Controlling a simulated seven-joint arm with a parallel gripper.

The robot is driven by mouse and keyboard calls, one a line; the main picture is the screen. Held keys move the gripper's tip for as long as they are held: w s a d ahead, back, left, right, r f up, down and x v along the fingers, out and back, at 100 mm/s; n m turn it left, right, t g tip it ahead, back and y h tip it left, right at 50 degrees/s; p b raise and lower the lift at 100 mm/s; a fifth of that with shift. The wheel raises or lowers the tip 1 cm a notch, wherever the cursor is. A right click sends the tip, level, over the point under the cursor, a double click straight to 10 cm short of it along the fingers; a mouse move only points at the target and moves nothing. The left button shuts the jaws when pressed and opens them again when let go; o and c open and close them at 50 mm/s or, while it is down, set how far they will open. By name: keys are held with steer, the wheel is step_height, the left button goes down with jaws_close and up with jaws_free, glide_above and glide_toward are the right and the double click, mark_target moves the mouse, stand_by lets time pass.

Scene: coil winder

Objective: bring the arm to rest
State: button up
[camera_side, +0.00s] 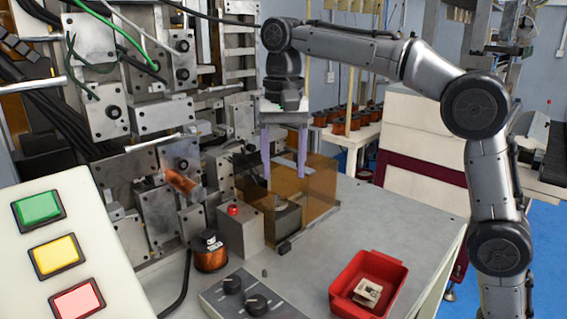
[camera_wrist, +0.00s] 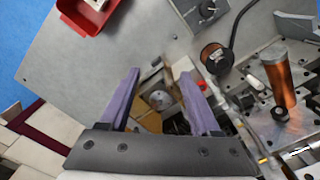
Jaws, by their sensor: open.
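My gripper (camera_side: 284,158) hangs pointing down above the amber-walled fixture (camera_side: 318,184) on the bench. Its two purple fingers are apart with nothing between them. The wrist view shows the same spread fingers of my gripper (camera_wrist: 160,95), with the fixture's round metal part (camera_wrist: 159,99) seen below and between them. The fingertips overlap the fixture's amber walls in the side view, so I cannot tell their exact height over it.
A red tray (camera_side: 340,295) with a pale part (camera_side: 367,292) stands at the bench front. A copper coil spool (camera_side: 209,252), a red-button box (camera_side: 240,232) and a knob panel (camera_side: 252,297) are left of it. The winder (camera_side: 160,130) rises behind. Bench (camera_side: 400,222) right of the fixture is clear.

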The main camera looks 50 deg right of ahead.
steer(key=s+d+r+t, duration=0.1)
steer(key=s+d+r, duration=0.15)
steer(key=s, duration=0.45)
steer(key=s+d+r+t, duration=0.1)
steer(key=s+d, duration=0.2)
steer(key=s, duration=0.5)
steer(key=s+f+n+t, duration=0.1)
steer(key=s+f+n, duration=0.3)
steer(key=f, duration=0.4)
steer(key=s+d+f+n+t, duration=0.1)
steer(key=s+f+n+t, duration=0.1)
steer(key=s+f+n, duration=0.3)
step_height(320, 180, down, 3)
steer(key=shift+s+d+t, duration=0.2)
steer(key=shift+s+t, duration=0.1)
steer(key=shift+s, duration=0.05)
